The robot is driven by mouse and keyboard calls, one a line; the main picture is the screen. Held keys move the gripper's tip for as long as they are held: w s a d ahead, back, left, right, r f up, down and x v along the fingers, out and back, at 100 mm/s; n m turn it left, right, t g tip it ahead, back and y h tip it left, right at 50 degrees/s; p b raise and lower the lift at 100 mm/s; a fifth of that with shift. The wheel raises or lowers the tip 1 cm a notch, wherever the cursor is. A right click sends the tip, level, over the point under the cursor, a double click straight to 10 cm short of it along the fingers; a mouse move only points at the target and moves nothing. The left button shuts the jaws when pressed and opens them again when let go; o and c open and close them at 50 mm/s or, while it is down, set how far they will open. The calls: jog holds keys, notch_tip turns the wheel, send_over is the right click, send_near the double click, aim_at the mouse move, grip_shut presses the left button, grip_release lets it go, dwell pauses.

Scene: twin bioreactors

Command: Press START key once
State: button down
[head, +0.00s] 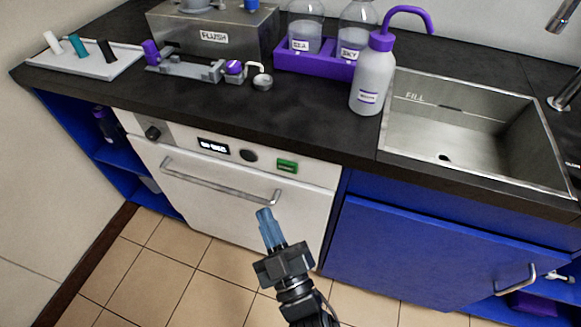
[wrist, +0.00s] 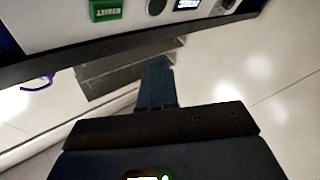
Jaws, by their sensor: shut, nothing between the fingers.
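The green START key (head: 287,166) sits on the white front panel of the appliance under the counter, to the right of a dark display and a round knob. It also shows at the top left of the wrist view, where the green START key (wrist: 105,10) carries a pale label. My gripper (head: 264,212) has blue fingers that are shut and empty. In the head view it appears below the key and a little left of it, over the door handle's lower end. In the wrist view the shut fingertips (wrist: 158,62) are apart from the key.
A metal bar handle (head: 220,183) runs across the white appliance door (head: 230,213). A dark display (head: 213,146) and a round knob (head: 249,155) share the panel. The counter (head: 290,117) above holds a purple-topped wash bottle (head: 372,82). A blue cabinet (head: 420,245) stands to the right.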

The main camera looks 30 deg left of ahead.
jog(key=b, duration=0.2)
send_near(278, 163)
jog(key=shift+s+a+x, duration=0.1)
jog(key=shift+s+x, duration=0.1)
jog(key=shift+x, duration=1)
jog(key=shift+s+a+x, duration=0.1)
jog(key=shift+s+x, duration=0.15)
jog(key=shift+x, duration=0.9)
jog(key=shift+r, duration=0.2)
jog(key=shift+w+a, duration=0.15)
jog(key=shift+w, duration=0.25)
jog(key=shift+w, duration=0.4)
dwell(0.6)
jog(key=shift+s, duration=0.85)
jog(key=shift+s+d+p, duration=0.15)
jog(key=shift+s+d, duration=0.1)
jog(key=shift+s, duration=0.55)
jog(key=shift+s+d+p, duration=0.2)
jog(key=shift+s+d, duration=0.05)
jog(key=shift+s, duration=0.55)
jog(key=shift+s+d+p, duration=0.15)
jog(key=shift+s+d, duration=0.05)
jog(key=shift+s, duration=0.65)
